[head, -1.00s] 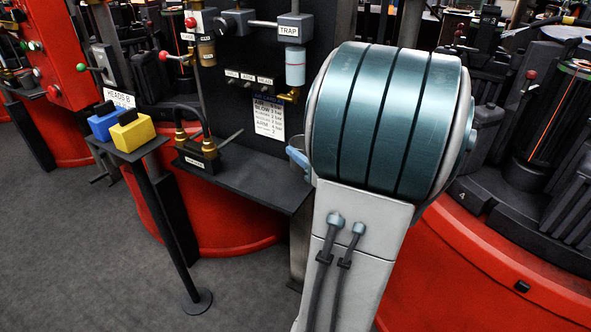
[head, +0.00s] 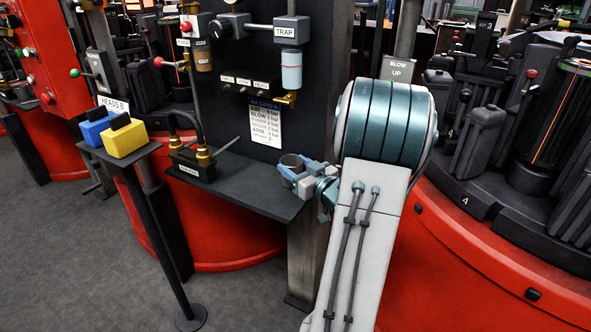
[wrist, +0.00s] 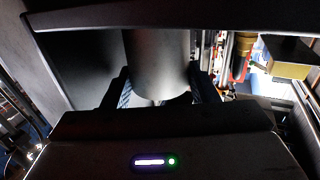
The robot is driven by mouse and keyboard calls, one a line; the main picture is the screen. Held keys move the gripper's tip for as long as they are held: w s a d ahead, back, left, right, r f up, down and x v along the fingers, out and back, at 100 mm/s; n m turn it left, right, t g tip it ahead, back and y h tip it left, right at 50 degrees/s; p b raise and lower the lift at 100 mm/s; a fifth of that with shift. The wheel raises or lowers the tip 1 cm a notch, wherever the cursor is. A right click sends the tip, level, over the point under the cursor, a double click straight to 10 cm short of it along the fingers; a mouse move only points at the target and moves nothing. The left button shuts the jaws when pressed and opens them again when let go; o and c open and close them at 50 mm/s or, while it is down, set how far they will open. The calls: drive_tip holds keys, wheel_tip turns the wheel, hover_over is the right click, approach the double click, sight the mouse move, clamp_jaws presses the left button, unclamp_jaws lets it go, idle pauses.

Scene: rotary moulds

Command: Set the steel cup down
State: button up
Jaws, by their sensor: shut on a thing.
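The steel cup (head: 291,161) is a small grey cylinder, upright, at the right end of the dark shelf (head: 240,193) in the head view. My gripper (head: 296,174) is shut on it from the right, and its jaws hide part of the cup. In the wrist view the cup (wrist: 158,65) fills the middle as a grey cylinder between the two fingers of my gripper (wrist: 160,92). I cannot tell whether its base touches the shelf.
A black block with two brass fittings (head: 193,165) stands on the shelf's left part. A dark panel with an AIR CARDS sheet (head: 266,121) rises behind. Blue and yellow blocks (head: 125,137) sit on a stand at left. The shelf's middle is clear.

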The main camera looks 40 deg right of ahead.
drive_tip(key=shift+r, duration=0.1)
drive_tip(key=o, duration=0.7)
drive_tip(key=shift+f, duration=0.2)
drive_tip(key=shift+o, duration=0.5)
drive_tip(key=shift+r, duration=0.1)
drive_tip(key=shift+r, duration=0.25)
drive_tip(key=s+p, duration=0.1)
drive_tip(key=s, duration=1.1)
drive_tip(key=shift+f, duration=0.15)
